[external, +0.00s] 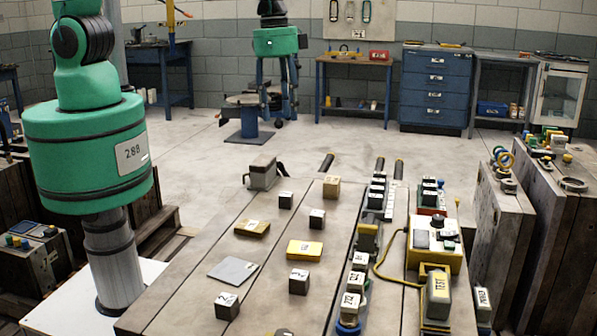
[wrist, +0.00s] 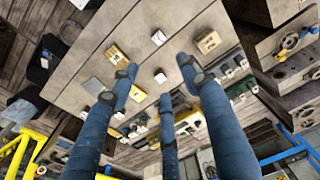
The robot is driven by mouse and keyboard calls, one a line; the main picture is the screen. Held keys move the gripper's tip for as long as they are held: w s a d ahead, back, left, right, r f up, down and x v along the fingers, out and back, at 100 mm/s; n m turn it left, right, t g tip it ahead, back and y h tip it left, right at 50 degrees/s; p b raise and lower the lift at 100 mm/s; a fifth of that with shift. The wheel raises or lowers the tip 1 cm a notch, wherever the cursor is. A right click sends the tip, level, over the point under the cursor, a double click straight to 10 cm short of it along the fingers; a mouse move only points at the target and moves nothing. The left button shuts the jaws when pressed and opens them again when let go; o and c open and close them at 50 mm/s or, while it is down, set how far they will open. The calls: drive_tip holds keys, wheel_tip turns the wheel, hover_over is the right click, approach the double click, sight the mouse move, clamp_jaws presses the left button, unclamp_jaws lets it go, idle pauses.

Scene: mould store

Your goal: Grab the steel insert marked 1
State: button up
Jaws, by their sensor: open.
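Several small dark steel inserts with white marked tops stand apart on the grey bench (external: 180,300). One is at the back (external: 286,201), one right of it (external: 317,219), one nearer (external: 299,283) and one at front left (external: 227,307). Their marks are too small to read surely, so I cannot tell which is 1. The wrist view shows white-topped blocks (wrist: 158,38) below my gripper. My gripper (external: 278,104), with three blue fingers, hangs empty above and beyond the bench's far part in the external view. Its fingers are spread open in the wrist view (wrist: 160,78).
Yellow plates (external: 305,249), a grey plate (external: 233,270) and a tan block (external: 331,187) lie among the inserts. A row of marked blocks (external: 359,261) and a yellow control box (external: 434,246) with a cable crowd the right side. Bare bench lies between pieces.

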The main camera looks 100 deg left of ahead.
hover_over(285, 194)
wheel_tip(285, 194, down, 9)
drive_tip(key=shift+w+a+g, duration=0.1)
drive_tip(key=shift+g, duration=0.3)
drive_tip(key=shift+f, duration=0.15)
drive_tip(key=shift+f+b, duration=0.6)
drive_tip(key=shift+f, duration=3.6)
drive_tip(key=shift+f+b, duration=0.6)
drive_tip(key=shift+f, duration=2)
drive_tip(key=shift+s, duration=0.2)
drive_tip(key=shift+c, duration=0.5)
clamp_jaws()
